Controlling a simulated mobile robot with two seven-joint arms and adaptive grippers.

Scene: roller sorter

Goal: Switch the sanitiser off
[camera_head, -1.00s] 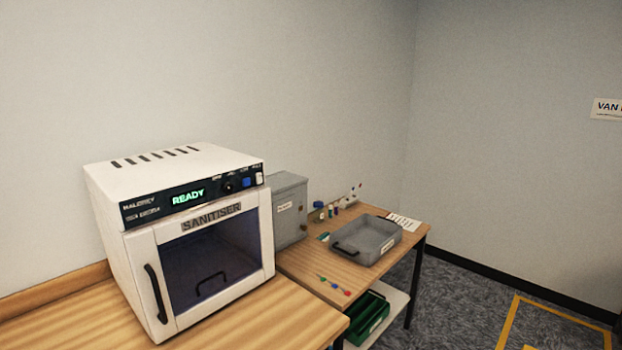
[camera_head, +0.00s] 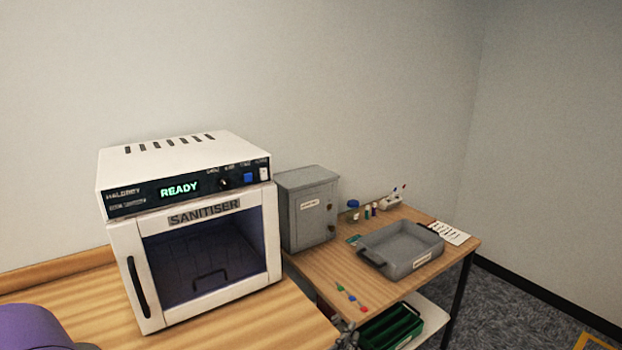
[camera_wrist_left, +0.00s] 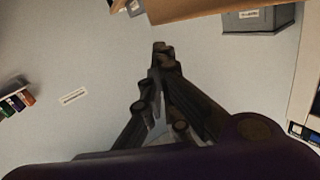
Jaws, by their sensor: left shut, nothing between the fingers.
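The sanitiser (camera_head: 185,222) is a white cabinet on the wooden bench at left in the head view, its glass door closed. Its display (camera_head: 180,188) shows READY in green. To the right on the panel are a black knob (camera_head: 225,183), a blue button (camera_head: 247,177) and a white switch (camera_head: 263,174); their small labels are unreadable. Part of the sanitiser shows at the right edge of the left wrist view (camera_wrist_left: 307,95).
A grey metal box (camera_head: 307,215) stands right of the sanitiser. The second table holds a grey tray (camera_head: 405,250), small bottles and coloured items; a green crate (camera_head: 393,328) sits below. The bench front before the sanitiser is clear. The wall is close behind.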

